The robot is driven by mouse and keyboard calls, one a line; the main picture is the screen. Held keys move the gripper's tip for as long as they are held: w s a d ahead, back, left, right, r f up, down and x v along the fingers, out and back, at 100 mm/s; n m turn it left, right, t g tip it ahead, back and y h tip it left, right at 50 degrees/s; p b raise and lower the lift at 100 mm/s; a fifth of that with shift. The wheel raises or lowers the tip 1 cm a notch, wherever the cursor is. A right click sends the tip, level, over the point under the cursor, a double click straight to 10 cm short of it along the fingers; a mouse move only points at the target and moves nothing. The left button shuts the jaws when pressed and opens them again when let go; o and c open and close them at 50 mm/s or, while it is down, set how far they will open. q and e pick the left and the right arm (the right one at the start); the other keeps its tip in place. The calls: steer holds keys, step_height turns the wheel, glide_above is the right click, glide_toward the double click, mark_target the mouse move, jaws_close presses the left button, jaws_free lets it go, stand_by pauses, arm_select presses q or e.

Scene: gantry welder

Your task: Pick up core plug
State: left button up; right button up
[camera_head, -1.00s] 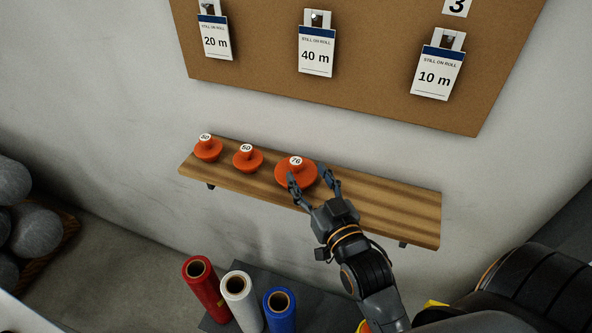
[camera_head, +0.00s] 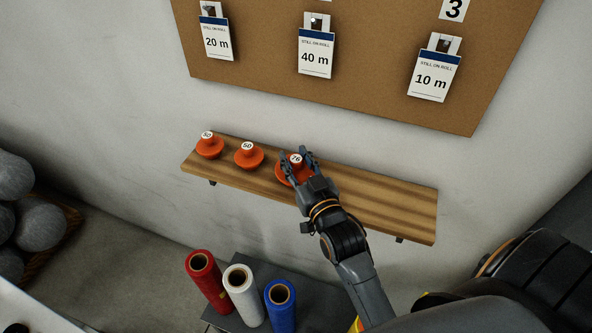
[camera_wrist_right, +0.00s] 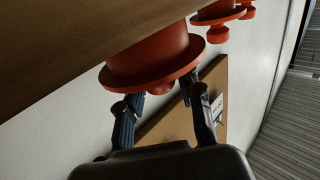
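The orange core plug marked 76 (camera_head: 284,174) stands on the wooden shelf (camera_head: 385,202), to the right of the smaller orange plugs marked 50 (camera_head: 247,156) and 30 (camera_head: 208,147). My right gripper (camera_head: 298,157) reaches over it, with one finger on each side of its labelled knob. The fingers are apart; whether they touch the knob cannot be told. In the right wrist view the large plug (camera_wrist_right: 150,62) is close by, tilted in the picture, with the fingers (camera_wrist_right: 168,100) spread beside it. The smaller plugs show at the top right. My left gripper is not in view.
A cork board (camera_head: 380,97) with hanging tags is on the wall above the shelf. Red (camera_head: 206,278), white (camera_head: 240,297) and blue (camera_head: 280,305) rolls stand below it. The shelf's right part is clear. Grey rounded objects (camera_head: 35,222) are at the left.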

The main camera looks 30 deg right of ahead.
jaws_close()
steer(key=shift+r, duration=0.1)
